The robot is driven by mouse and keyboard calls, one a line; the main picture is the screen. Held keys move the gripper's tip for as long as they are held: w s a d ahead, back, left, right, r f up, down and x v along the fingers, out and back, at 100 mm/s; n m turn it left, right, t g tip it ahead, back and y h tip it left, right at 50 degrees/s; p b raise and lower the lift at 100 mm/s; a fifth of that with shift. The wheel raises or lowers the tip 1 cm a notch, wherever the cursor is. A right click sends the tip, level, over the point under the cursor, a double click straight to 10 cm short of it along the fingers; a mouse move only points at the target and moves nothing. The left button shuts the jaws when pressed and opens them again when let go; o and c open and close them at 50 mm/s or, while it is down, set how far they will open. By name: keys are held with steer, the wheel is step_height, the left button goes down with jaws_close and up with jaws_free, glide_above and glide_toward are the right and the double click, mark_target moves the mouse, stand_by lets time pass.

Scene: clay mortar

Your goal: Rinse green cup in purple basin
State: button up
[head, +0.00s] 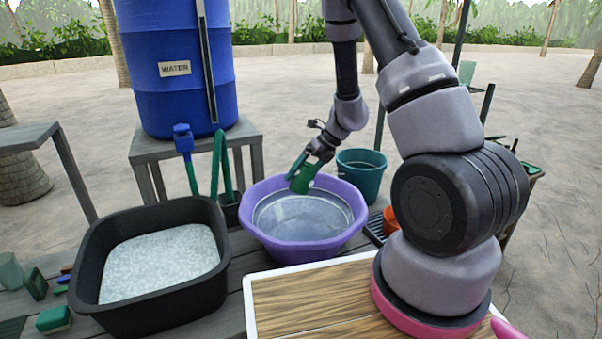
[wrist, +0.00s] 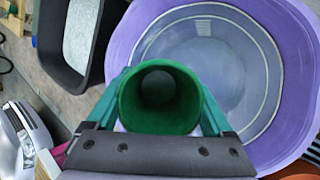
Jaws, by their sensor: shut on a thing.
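The purple basin (head: 262,244) stands on the grey bench and holds clear water. In the wrist view the cup (wrist: 160,98) sits between the two teal fingers of my gripper (wrist: 160,90), with its round opening facing the camera and the inside looking empty. The purple basin (wrist: 298,50) lies behind the cup there. Whether the cup touches the water cannot be told.
A black tub (head: 95,285) of pale grains stands left of the basin. A blue water barrel (head: 180,90) with a tap is behind. A teal bucket (head: 360,178) stands behind right. A white-edged wooden board (head: 310,300) lies in front.

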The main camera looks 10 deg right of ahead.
step_height(320, 180, down, 18)
steer(key=shift+r, duration=0.15)
stand_by(0.7)
steer(key=shift+f, duration=0.25)
steer(key=shift+f, duration=0.3)
stand_by(0.3)
steer(key=shift+a+r, duration=0.1)
steer(key=shift+r, duration=0.05)
stand_by(0.4)
